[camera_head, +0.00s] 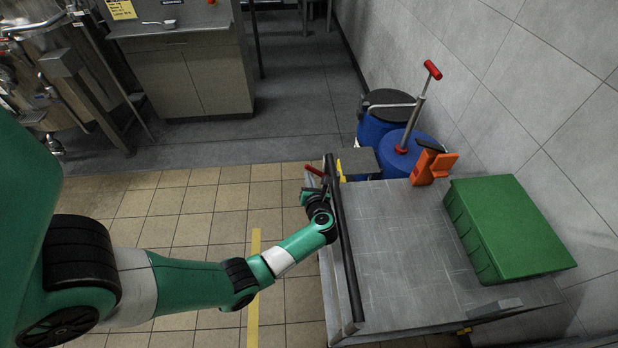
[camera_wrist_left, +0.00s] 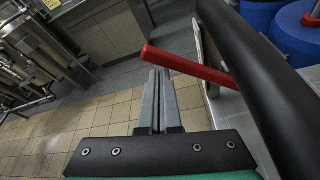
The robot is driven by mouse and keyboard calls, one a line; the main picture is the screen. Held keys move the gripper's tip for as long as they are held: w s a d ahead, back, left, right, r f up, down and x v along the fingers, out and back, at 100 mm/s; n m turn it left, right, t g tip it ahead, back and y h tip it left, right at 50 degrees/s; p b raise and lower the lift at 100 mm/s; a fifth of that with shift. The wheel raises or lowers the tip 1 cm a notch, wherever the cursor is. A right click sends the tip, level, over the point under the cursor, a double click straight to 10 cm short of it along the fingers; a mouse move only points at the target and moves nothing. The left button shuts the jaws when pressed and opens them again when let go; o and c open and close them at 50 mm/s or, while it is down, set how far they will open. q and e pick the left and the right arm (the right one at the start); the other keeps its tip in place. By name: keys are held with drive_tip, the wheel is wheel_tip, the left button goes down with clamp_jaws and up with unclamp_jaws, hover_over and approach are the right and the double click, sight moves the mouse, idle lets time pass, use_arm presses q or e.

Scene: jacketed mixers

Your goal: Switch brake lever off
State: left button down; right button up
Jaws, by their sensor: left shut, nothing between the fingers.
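The red brake lever (camera_head: 315,171) sticks out beside the black push bar at the left end of the grey cart. In the left wrist view the lever (camera_wrist_left: 188,67) slants from its free end at upper left down to the right, towards the black bar. My left gripper (camera_head: 313,189) is at the lever, on the floor side of the bar. Its grey fingers (camera_wrist_left: 158,80) are shut together and empty, with their tips close to the lever's free end. I cannot tell whether they touch it. My right gripper is not in view.
The black push bar (camera_head: 344,240) runs close along my left gripper. The cart top (camera_head: 400,240) carries a green crate (camera_head: 505,228) and an orange item (camera_head: 432,166). Blue drums (camera_head: 405,155) with a red-handled pump stand behind. The tiled floor (camera_head: 185,210) at left is clear.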

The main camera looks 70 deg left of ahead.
use_arm(q)
wheel_tip(320, 180, down, 3)
drive_tip(key=s+b, duration=0.2)
drive_tip(key=s, duration=0.1)
drive_tip(key=w+p+v, duration=0.1)
drive_tip(key=p+v, duration=0.1)
drive_tip(key=v, duration=0.7)
drive_tip(key=shift+w+d+f, duration=0.2)
drive_tip(key=shift+w+d, duration=0.1)
drive_tip(key=shift+d, duration=0.1)
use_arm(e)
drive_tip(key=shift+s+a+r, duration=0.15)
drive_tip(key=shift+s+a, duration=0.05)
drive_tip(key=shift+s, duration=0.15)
